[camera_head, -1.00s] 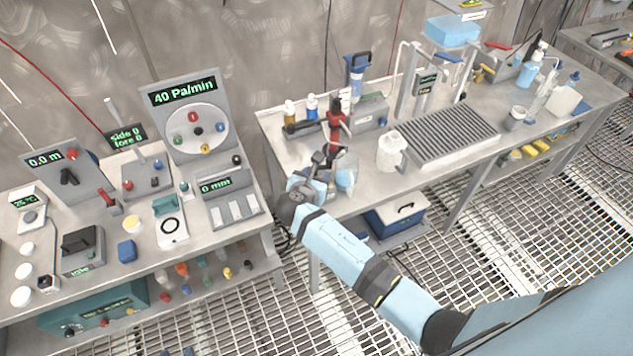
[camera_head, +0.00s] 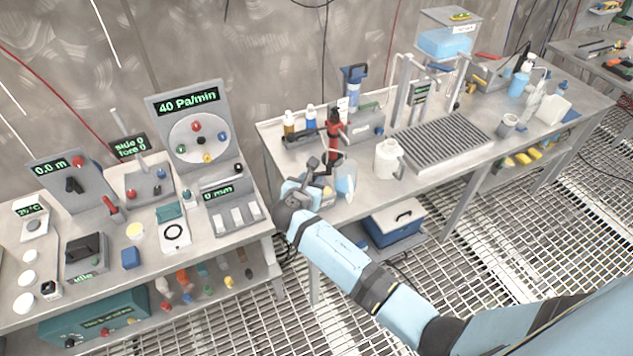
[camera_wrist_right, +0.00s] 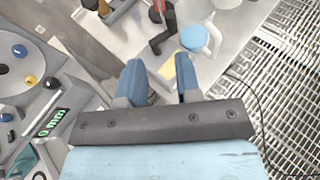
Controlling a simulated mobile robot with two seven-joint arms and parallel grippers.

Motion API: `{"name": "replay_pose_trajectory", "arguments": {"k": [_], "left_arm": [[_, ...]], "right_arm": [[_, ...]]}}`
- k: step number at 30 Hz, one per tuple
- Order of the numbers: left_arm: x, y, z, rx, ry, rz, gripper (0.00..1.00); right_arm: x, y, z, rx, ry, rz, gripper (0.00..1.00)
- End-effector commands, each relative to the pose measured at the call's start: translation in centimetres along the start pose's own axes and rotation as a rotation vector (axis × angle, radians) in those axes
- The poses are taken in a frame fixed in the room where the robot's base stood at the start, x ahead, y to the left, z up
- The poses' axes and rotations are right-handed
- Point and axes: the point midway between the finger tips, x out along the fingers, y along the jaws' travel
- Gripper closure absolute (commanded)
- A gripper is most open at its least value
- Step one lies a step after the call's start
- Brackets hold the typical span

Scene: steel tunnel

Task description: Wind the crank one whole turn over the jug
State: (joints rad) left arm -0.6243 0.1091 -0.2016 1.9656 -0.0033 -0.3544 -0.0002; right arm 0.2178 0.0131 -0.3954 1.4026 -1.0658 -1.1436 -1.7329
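The red hand pump (camera_head: 334,138) stands upright near the front left of the right-hand bench, with a dark crank low on its front side; the dark crank arm also shows in the wrist view (camera_wrist_right: 163,40). A clear jug with pale blue contents (camera_head: 346,181) stands just beside the pump; from above, its round blue top and handle show (camera_wrist_right: 193,38). My right gripper (camera_head: 312,184) is low at the bench's front left corner, near the crank and jug. My left gripper is not in view.
A white jug (camera_head: 388,158) and a ribbed grey rack (camera_head: 440,142) stand right of the pump. Small bottles (camera_head: 290,124) stand behind it. The left bench carries a dial panel (camera_head: 197,138) and slider box (camera_head: 234,212). A gap separates the benches.

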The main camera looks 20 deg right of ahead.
Motion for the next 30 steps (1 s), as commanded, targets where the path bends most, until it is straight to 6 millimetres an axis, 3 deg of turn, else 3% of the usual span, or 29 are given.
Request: {"name": "replay_pose_trajectory", "arguments": {"k": [2,5,6,9,12,15,19,22,26,30], "left_arm": [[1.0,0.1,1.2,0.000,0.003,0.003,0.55],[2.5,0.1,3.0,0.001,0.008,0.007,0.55],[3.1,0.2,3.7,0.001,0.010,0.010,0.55],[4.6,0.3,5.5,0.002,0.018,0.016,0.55],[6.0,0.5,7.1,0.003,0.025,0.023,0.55],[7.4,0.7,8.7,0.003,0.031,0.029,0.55],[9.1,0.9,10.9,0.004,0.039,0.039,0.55],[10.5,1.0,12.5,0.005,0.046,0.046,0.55],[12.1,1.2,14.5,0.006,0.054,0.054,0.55],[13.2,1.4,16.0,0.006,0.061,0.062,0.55]], "right_arm": [[1.1,2.6,2.5,0.059,-0.098,0.110,0.69],[1.3,7.8,7.9,0.166,-0.272,0.376,0.69],[0.8,10.1,10.3,0.204,-0.339,0.516,0.69],[-2.1,15.1,15.0,0.241,-0.449,0.893,0.69],[-5.6,18.2,17.1,0.182,-0.450,1.241,0.69],[-8.1,19.4,16.6,0.034,-0.347,1.513,0.69],[-8.5,18.2,13.9,-0.240,-0.091,1.679,0.69],[-6.2,15.2,11.3,-0.456,0.154,1.631,0.69],[-1.2,9.0,9.3,-0.654,0.454,1.368,0.69],[3.8,1.5,9.3,-0.713,0.661,1.003,0.69]]}}
